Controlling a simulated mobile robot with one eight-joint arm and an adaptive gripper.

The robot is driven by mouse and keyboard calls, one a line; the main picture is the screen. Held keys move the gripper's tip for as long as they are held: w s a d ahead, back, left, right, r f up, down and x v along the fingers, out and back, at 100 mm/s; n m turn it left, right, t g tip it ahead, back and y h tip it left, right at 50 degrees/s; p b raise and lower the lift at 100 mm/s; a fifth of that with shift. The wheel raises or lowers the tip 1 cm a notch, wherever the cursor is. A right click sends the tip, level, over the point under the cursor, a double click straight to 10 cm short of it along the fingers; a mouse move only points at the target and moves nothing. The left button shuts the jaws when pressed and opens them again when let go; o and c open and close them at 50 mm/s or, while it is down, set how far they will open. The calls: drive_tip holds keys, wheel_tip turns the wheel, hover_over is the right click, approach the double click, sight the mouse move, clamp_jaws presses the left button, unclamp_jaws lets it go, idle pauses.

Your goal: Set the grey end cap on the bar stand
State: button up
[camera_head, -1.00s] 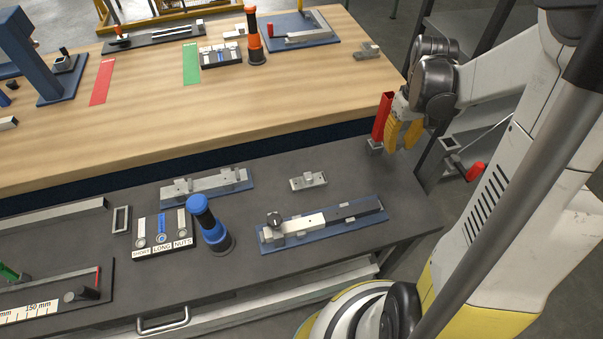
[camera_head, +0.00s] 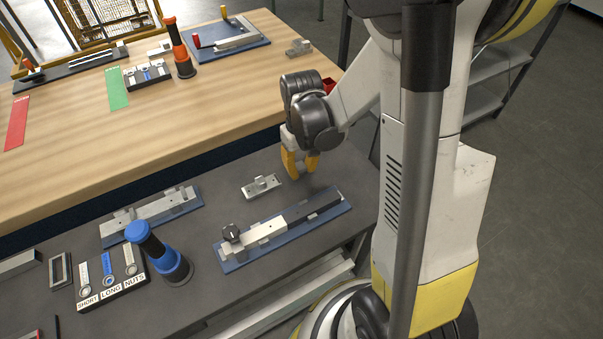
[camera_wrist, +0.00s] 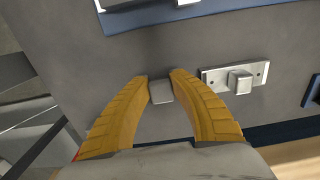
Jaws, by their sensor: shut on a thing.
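My gripper (camera_head: 298,174) is low over the dark bench, its yellow fingers closed on a small grey block, taken as the end cap (camera_wrist: 161,91). In the wrist view (camera_wrist: 161,84) the cap sits between the fingertips; in the head view it cannot be made out. What looks like the bar stand (camera_head: 231,264) is a blue plate in front of my gripper, bearing a white and black bar (camera_head: 291,216) with a dark knob at its left end. The stand's blue edge shows at the top of the wrist view (camera_wrist: 150,14). The cap is apart from it.
A grey plate with a raised block (camera_head: 262,187) lies close to my gripper's left. The wooden table (camera_head: 190,120) stands behind.

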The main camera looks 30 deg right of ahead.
drive_tip(key=shift+f, duration=0.45)
drive_tip(key=shift+r, duration=0.1)
drive_tip(key=o, duration=0.4)
drive_tip(key=shift+f, duration=0.2)
drive_tip(key=o, duration=0.4)
